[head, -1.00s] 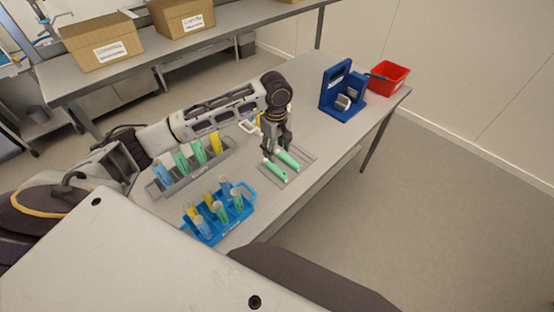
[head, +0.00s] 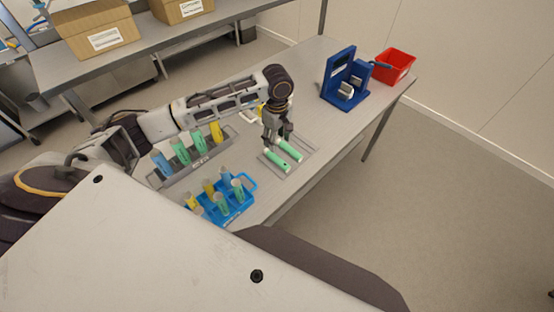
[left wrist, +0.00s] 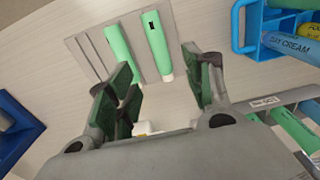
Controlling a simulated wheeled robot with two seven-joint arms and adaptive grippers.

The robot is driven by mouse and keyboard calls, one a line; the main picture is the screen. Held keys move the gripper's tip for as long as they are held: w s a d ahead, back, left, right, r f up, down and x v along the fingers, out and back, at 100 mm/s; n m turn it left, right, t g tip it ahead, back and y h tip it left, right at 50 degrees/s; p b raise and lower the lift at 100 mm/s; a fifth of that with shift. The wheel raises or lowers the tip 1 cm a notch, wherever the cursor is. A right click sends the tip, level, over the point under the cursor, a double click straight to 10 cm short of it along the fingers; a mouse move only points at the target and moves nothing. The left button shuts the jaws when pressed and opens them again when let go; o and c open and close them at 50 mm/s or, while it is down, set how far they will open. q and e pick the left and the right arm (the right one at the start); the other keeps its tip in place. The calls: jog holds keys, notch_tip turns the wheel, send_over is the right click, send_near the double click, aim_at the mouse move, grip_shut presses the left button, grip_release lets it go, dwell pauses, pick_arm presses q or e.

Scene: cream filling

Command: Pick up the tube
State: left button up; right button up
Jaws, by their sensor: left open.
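Two green tubes with white ends, the front tube (head: 278,162) and the back tube (head: 290,150), lie side by side on a flat grey tray (head: 303,159). My left gripper (head: 279,141) is open at the tubes' white ends, above the tray's edge. In the left wrist view the gripper (left wrist: 165,88) has its fingers spread with nothing between them. One green tube (left wrist: 157,46) lies beyond the gap and the other (left wrist: 120,50) lies nearer the left finger. The left finger partly hides that tube's lower end. My right gripper is not in view.
A grey rack (head: 205,161) of upright tubes and a blue rack (head: 241,208) with tubes stand left of the tray. A blue stand (head: 345,77) and a red bin (head: 395,66) are at the far end. The table between tray and stand is clear.

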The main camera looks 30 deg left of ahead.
pick_arm(q)
send_over(277, 157)
notch_tip(277, 157, down, 4)
jog(key=shift+s+d+f, duration=0.1)
jog(key=shift+s+f, duration=0.05)
jog(key=shift+f, duration=0.6)
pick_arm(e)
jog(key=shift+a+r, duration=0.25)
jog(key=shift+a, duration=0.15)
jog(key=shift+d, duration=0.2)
pick_arm(q)
jog(key=shift+f, duration=0.1)
jog(key=shift+f+p, duration=0.2)
jog(key=shift+p, duration=0.1)
jog(key=shift+f+p, duration=0.55)
jog(key=shift+f, duration=1.8)
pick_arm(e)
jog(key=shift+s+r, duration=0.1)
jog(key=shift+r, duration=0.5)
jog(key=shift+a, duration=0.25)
